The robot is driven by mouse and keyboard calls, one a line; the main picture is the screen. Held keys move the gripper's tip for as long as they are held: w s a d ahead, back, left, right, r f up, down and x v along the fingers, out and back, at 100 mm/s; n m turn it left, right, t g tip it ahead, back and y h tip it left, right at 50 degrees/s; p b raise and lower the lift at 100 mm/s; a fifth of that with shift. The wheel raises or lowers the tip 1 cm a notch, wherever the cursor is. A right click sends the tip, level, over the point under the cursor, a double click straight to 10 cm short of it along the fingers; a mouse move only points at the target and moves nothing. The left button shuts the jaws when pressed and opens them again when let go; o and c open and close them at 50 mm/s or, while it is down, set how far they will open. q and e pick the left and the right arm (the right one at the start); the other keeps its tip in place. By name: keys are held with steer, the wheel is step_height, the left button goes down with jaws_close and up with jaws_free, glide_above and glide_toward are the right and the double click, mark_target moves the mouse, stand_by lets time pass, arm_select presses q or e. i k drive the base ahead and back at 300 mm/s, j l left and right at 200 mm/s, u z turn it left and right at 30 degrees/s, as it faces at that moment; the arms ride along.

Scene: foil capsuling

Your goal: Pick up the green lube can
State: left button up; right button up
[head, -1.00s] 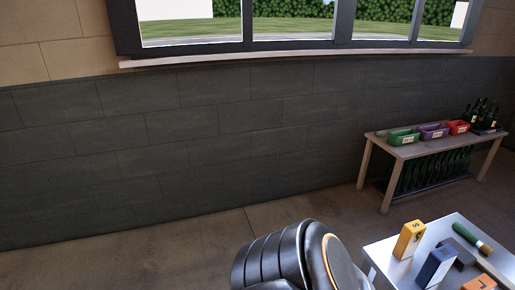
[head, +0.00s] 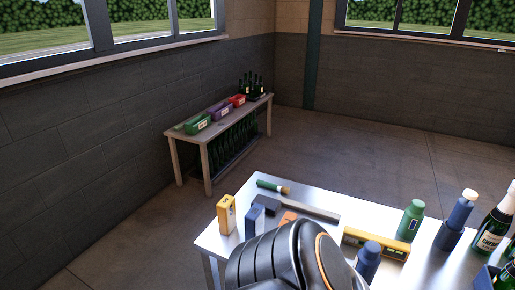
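The green can (head: 409,223), an upright green bottle shape with a lighter cap and a dark label band, stands on the metal-topped table (head: 330,190) to the right of centre in the head view. It stands behind the right part of a yellow level-like bar and touches nothing that I can make out. Neither of my grippers is in view. A dark link of my own arm fills the bottom centre and hides part of the table.
A yellow box (head: 226,215), a blue box (head: 255,222) and a green handled tool (head: 273,187) are at the table's left. The yellow bar (head: 376,244), blue bottles (head: 461,213) and dark glass bottles (head: 492,227) are to the right. A bench (head: 190,134) with coloured bins stands behind.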

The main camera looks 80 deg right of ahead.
mark_target(413, 217)
steer(key=z, duration=1.55)
